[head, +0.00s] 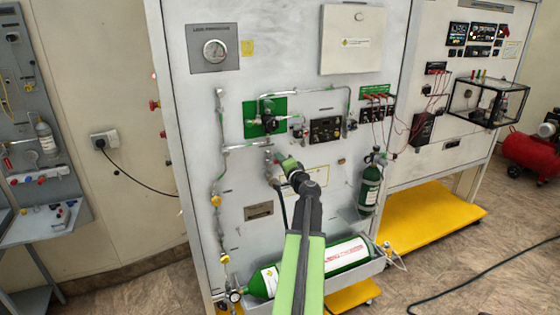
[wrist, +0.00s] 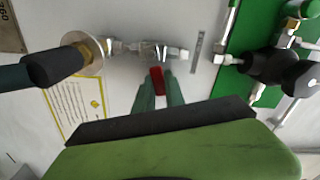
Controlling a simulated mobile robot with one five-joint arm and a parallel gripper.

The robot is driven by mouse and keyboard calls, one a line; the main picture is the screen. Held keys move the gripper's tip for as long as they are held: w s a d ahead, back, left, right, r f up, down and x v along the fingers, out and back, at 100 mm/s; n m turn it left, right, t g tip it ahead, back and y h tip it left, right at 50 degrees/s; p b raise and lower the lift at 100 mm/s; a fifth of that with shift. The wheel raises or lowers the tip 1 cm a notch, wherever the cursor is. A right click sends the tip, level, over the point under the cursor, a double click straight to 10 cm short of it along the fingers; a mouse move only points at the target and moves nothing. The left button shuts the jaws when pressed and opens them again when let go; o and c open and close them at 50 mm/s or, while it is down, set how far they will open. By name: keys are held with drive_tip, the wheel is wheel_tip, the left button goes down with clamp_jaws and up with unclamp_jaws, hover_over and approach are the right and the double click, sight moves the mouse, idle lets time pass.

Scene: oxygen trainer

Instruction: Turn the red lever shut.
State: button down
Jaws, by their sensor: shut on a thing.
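The red lever (wrist: 157,79) shows in the wrist view as a short red piece below a small metal valve (wrist: 150,50) on a horizontal pipe. My gripper (wrist: 158,92) has its two green fingers closed on either side of the lever. The lever's lower part is hidden by the fingers and the green gripper body. In the head view my gripper (head: 276,157) is at the panel, below the green plate (head: 265,117). The lever cannot be made out there.
A black-handled fitting (wrist: 55,67) is left of the lever and a black knob (wrist: 268,66) is right of it, on a green plate. In the head view a green-and-white cylinder (head: 346,252) lies low in a tray, and a small upright cylinder (head: 370,184) stands right of my arm.

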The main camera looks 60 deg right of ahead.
drive_tip(key=shift+s+d+f+m+b, duration=0.1)
drive_tip(key=shift+f+m+b, duration=0.25)
drive_tip(key=shift+m, duration=0.6)
drive_tip(key=shift+s+d+f+m+b, duration=0.15)
drive_tip(key=shift+f+m, duration=0.25)
drive_tip(key=shift+m, duration=0.55)
drive_tip(key=shift+a, duration=0.15)
drive_tip(key=c, duration=1.4)
unclamp_jaws()
drive_tip(key=shift+w, duration=0.1)
